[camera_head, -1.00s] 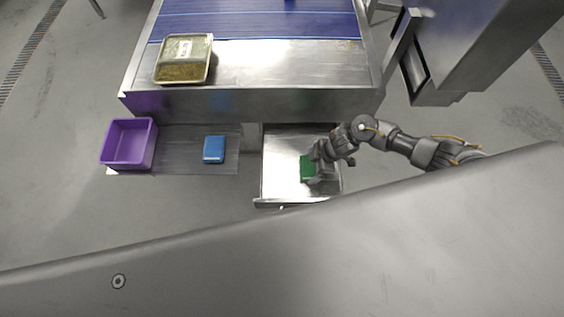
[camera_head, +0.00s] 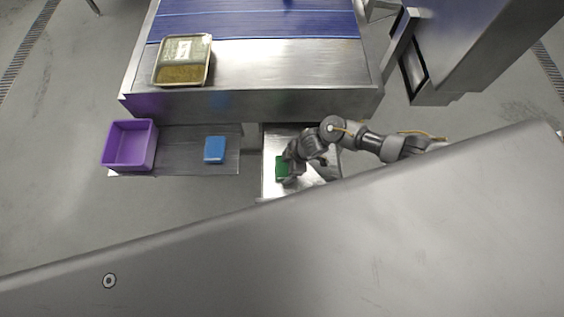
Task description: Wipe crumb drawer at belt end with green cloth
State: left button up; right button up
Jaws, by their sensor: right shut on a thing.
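The crumb drawer (camera_head: 268,143) is pulled out below the end of the belt. It is a shallow, bright metal tray. Its front edge is partly hidden behind a large grey surface in the foreground. The green cloth (camera_head: 281,169) is in the left part of the drawer. My right gripper (camera_head: 288,168) is shut on the cloth, over the drawer floor. Whether the cloth touches the floor is hard to tell. My right arm reaches in from the right and covers part of the drawer. My left gripper is out of view.
The blue belt (camera_head: 260,25) ends in a metal deck with a lidded tray (camera_head: 183,60) of greenish food. Left of the drawer, a metal shelf (camera_head: 180,140) holds a purple bin (camera_head: 130,146) and a blue block (camera_head: 215,150). A metal machine housing (camera_head: 455,60) stands at upper right.

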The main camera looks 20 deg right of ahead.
jog(key=shift+a, duration=0.45)
jog(key=shift+w+a+r+p, duration=0.15)
jog(key=shift+a+r+p, duration=0.05)
jog(key=shift+a+p, duration=0.1)
notch_tip(320, 180, up, 2)
jog(key=shift+d+r+p, duration=0.1)
jog(key=shift+r+p, duration=0.15)
jog(key=shift+p, duration=0.65)
jog(key=shift+r+p, duration=0.75)
jog(key=shift+p, duration=0.05)
notch_tip(320, 180, up, 4)
jog(key=p, duration=0.4)
jog(key=shift+f, duration=0.1)
